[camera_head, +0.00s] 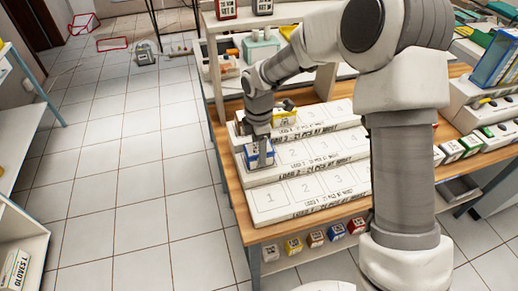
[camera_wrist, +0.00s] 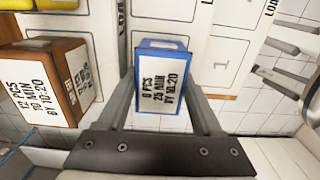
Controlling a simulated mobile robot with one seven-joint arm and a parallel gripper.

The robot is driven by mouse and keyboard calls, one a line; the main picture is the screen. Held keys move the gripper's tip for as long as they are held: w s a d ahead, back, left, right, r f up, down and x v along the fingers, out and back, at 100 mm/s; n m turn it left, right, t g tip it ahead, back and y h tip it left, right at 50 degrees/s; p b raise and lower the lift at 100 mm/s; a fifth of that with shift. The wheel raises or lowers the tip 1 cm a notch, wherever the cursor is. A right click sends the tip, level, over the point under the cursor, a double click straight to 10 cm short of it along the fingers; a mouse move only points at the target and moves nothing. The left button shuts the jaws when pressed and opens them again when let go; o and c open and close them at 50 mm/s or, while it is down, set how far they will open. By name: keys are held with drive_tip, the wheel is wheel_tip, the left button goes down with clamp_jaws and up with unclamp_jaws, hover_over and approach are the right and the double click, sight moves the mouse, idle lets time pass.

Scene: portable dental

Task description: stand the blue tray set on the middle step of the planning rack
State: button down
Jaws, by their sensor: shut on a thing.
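The blue tray set (camera_wrist: 161,88) is a small blue box with a white label reading "0 PCS 25 MIN BY 10:20". My gripper (camera_wrist: 163,82) is shut on it, one finger along each side. In the head view the blue tray set (camera_head: 254,159) is at the left end of the middle step (camera_head: 290,164) of the white planning rack (camera_head: 318,190), apparently upright. My gripper (camera_head: 264,150) partly covers it from above. I cannot tell whether its base touches the step. Numbered squares show on the steps.
A yellow box (camera_head: 284,117) stands on the upper step behind. An orange-brown box (camera_wrist: 45,85) is close left in the wrist view. The middle step is clear to the right.

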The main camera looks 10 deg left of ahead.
drive_tip(key=shift+f, duration=0.1)
drive_tip(key=shift+c, duration=1.6)
unclamp_jaws()
